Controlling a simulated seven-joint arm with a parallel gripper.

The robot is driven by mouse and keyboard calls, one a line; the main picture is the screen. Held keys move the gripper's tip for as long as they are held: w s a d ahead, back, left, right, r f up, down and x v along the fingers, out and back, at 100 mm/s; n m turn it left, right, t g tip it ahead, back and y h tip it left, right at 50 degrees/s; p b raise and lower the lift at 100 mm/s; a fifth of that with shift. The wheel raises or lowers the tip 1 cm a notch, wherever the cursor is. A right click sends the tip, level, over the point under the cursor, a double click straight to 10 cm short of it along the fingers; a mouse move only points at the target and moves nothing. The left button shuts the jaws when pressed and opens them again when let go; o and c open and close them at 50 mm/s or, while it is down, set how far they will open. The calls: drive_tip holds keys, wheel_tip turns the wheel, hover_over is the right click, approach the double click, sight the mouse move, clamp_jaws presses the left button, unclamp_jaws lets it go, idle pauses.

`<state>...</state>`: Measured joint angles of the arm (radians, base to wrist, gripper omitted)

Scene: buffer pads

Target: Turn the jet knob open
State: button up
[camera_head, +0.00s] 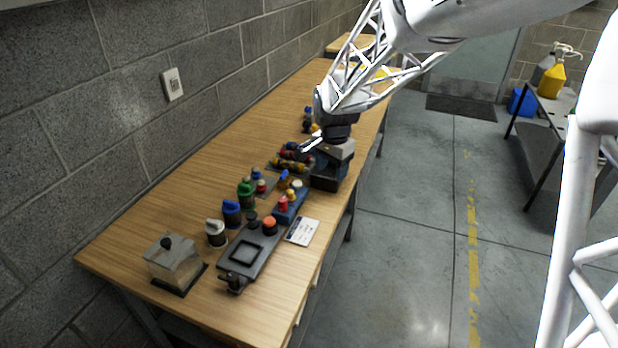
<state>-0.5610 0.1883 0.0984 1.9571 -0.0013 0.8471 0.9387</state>
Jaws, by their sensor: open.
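My gripper (312,145) is open and empty, above the far half of the wooden bench. Its fingers point left, over red, blue and yellow parts. A row of knobs stands nearer on the bench: a grey-white knob (216,231), a blue knob (231,212) and a green knob (246,193). Small black knob-like parts show on the dark grey box (265,243), at its near end (235,282) and far end. I cannot tell which of these is the jet knob, or its turn angle. My gripper is well apart from the near knobs.
A clear box with a black top knob (174,262) stands at the near left of the bench (180,218). A red button (269,225), a blue box (290,207) and a white card (302,232) are near the right edge. The block wall borders the left.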

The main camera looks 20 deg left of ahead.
drive_tip(key=m, duration=0.1)
hover_over(283, 199)
drive_tip(key=shift+g, duration=0.3)
wheel_tip(283, 199, down, 10)
drive_tip(key=shift+a+r, duration=0.1)
drive_tip(key=shift+f, duration=3.9)
drive_tip(key=c, duration=0.9)
